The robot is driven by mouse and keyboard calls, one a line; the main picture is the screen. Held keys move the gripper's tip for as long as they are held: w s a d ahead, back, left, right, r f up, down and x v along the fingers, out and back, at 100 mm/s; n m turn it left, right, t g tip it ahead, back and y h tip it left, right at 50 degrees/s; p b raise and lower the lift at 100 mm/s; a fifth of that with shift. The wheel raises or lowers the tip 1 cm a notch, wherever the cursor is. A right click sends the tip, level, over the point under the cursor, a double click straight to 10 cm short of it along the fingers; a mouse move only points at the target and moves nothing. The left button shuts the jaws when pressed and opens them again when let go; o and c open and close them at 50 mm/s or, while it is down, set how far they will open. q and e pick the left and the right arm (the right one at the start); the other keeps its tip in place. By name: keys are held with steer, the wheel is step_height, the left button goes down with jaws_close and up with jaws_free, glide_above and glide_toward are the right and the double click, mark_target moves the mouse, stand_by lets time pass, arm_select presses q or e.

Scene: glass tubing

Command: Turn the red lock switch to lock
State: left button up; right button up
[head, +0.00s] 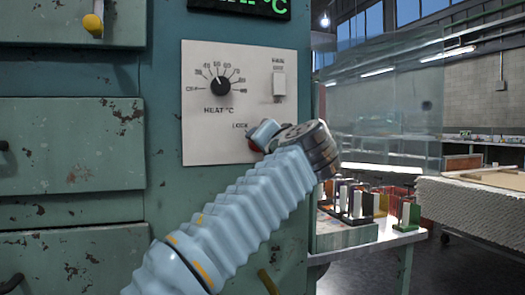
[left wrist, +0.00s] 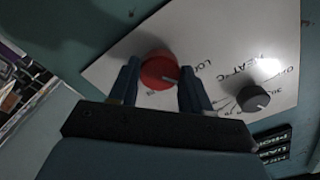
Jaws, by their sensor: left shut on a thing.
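The red lock switch (left wrist: 159,71) is a round red knob with a pale pointer mark, on a white control panel (head: 200,130). In the head view my left gripper (head: 258,138) covers most of it, and only a sliver of red shows beside the "LOCK" lettering. In the left wrist view my left gripper (left wrist: 157,85) has one dark finger on each side of the knob and is shut on it. The knob's pointer mark points toward the right finger in that view. My right gripper is not in view.
On the panel are a black heat dial (head: 220,86) and a white rocker switch (head: 279,85). A green-lit display (head: 240,6) sits above. Green drawers (head: 70,143) stand left. A side table with colored rods (head: 355,200) stands at right.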

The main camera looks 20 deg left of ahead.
arm_select(q)
steer(key=shift+f+n+b, duration=0.15)
steer(key=shift+n+b, duration=0.25)
steer(key=shift+n, duration=0.7)
steer(key=o, duration=1.1)
steer(key=shift+c, duration=0.2)
steer(key=b+v, duration=0.2)
steer(key=v, duration=1.1)
steer(key=shift+s+d, duration=0.3)
